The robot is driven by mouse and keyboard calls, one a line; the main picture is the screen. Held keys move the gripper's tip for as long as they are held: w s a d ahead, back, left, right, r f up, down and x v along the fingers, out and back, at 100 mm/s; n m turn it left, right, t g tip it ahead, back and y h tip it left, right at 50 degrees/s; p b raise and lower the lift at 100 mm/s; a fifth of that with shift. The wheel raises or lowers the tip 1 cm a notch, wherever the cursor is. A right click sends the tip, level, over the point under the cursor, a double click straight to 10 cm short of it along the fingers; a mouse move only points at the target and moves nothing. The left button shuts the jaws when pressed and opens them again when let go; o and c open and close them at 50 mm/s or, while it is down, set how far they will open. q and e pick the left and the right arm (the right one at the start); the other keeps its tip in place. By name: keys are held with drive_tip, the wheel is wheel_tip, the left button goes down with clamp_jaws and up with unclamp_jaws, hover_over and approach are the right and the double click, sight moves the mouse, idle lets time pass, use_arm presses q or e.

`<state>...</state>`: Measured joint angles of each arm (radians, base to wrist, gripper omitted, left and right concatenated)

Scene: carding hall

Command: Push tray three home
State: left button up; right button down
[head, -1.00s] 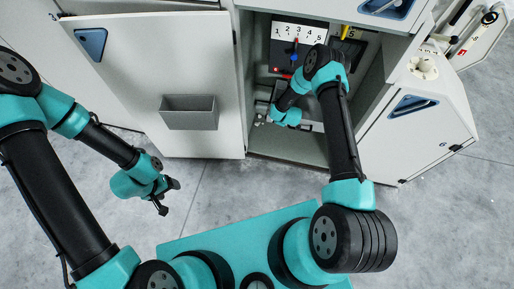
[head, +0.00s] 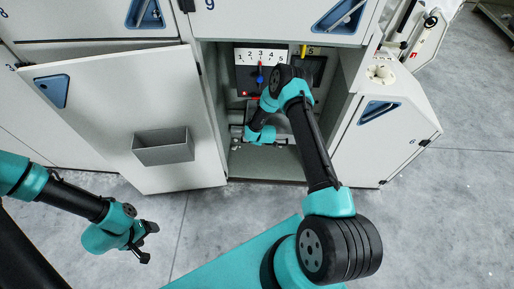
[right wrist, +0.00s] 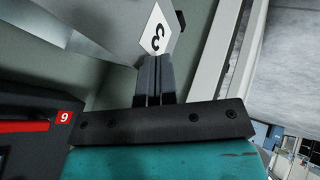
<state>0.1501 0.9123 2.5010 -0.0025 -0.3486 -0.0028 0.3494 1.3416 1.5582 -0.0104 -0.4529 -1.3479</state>
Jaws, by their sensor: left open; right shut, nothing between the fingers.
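A white tag marked 3 (right wrist: 158,32) stands just beyond my right fingertips in the right wrist view. The tray that it may belong to cannot be made out clearly; a pale grey surface lies to its left. My right gripper (right wrist: 153,62) is shut and empty, its fingertips pointing at the tag's lower edge; contact cannot be told. In the head view my right arm reaches into the open cabinet (head: 268,178), and its wrist hides part of the inside. My left gripper (head: 149,243) is open and empty over the floor, left of the cabinet.
The floor in front is clear.

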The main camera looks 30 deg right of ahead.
drive_tip(key=s+a+f+v, duration=0.1)
drive_tip(key=v, duration=1)
drive_tip(key=shift+s+a, duration=0.35)
drive_tip(key=shift+a, duration=0.05)
drive_tip(key=s+a+r+m+g+y, duration=0.1)
drive_tip(key=s+a+r+m+g, duration=0.2)
drive_tip(key=s, duration=0.8)
drive_tip(key=s+a+r+m+g+y, duration=0.2)
drive_tip(key=s+a+r+m, duration=0.5)
drive_tip(key=s, duration=0.4)
drive_tip(key=shift+s+a+r+m+g, duration=0.35)
drive_tip(key=shift+a+m+g, duration=0.5)
drive_tip(key=shift+m, duration=0.25)
